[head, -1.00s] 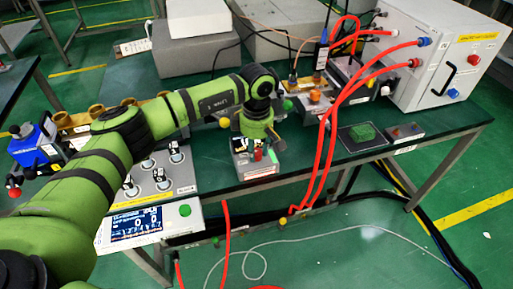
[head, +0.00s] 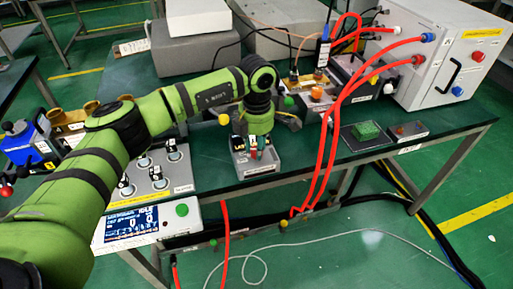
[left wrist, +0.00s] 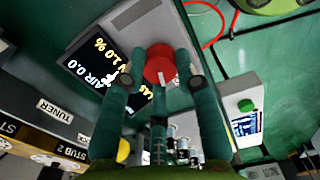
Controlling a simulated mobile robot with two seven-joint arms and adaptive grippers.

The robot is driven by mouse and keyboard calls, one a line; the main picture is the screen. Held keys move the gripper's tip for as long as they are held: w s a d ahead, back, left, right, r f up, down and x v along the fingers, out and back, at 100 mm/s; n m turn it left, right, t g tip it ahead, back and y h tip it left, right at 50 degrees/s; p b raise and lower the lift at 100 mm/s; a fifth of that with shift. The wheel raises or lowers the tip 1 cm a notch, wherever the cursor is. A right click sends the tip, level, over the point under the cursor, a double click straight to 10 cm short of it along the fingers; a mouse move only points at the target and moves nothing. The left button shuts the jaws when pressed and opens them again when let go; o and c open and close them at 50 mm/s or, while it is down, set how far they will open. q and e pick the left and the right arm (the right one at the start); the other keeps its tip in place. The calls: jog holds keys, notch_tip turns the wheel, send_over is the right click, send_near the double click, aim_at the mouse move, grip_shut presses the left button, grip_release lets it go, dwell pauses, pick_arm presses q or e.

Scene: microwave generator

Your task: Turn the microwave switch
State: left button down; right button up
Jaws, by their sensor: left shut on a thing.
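The microwave switch looks to be the round red knob (left wrist: 159,62) on a small grey box (head: 254,166) near the table's front edge. In the left wrist view the knob has a light mark on its face, and a dark display with white and yellow text is beside it. My left gripper (left wrist: 160,80) is shut on the red knob, with its fingers at the knob's sides. In the head view the left gripper (head: 254,143) points down onto the box, hiding much of its top. My right gripper is not in view.
A panel with several black switches (head: 157,172) stands left of the box, above a screen unit with a green button (head: 182,210). Red cables (head: 323,135) hang over the table edge to the right. A large white cabinet (head: 440,62) stands back right.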

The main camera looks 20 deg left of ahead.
pick_arm(q)
jog(key=shift+n+b, duration=0.35)
jog(key=shift+n, duration=1.25)
jog(key=c, duration=0.9)
grip_release()
notch_tip(320, 180, up, 12)
jog(key=shift+f, duration=0.1)
